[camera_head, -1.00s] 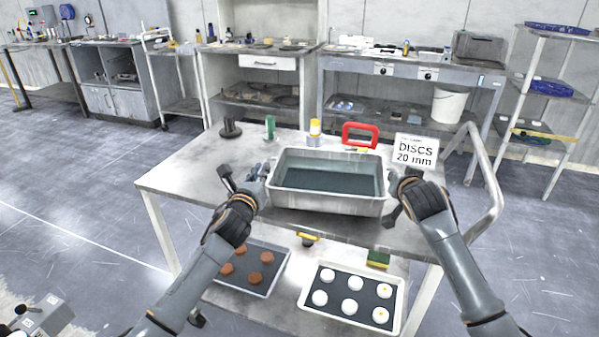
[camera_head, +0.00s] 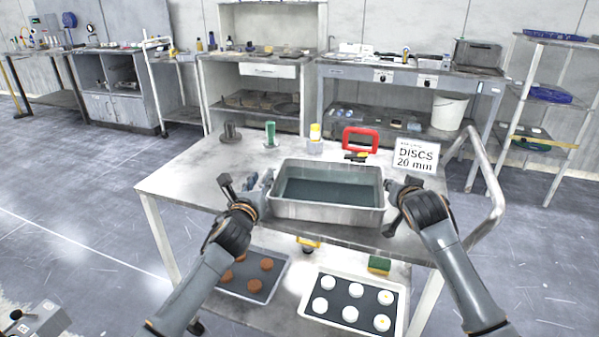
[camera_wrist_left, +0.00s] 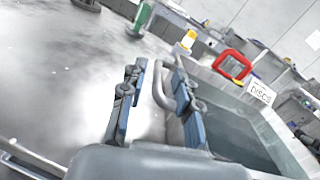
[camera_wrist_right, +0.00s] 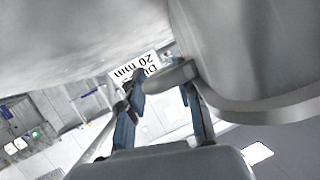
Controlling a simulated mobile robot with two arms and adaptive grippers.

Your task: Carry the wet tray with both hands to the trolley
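The wet tray (camera_head: 327,212) is a grey metal tub of dark water, level on the top of the trolley (camera_head: 180,180). Its rim also shows in the left wrist view (camera_wrist_left: 275,125). My left gripper (camera_head: 262,182) is at the tray's left end; its fingers (camera_wrist_left: 155,92) stand apart on either side of the end handle (camera_wrist_left: 163,88). My right gripper (camera_head: 390,188) is at the right end; its fingers (camera_wrist_right: 163,98) are also apart, with the right handle (camera_wrist_right: 170,76) between them. The tray's underside is hidden.
Behind the tray stand a dark spindle (camera_head: 231,132), a green tool (camera_head: 271,134), a yellow-capped bottle (camera_head: 315,132), a red handle (camera_head: 361,139) and a DISCS sign (camera_head: 415,155). The lower shelf holds a brown-disc tray (camera_head: 232,284) and a white-disc tray (camera_head: 318,318).

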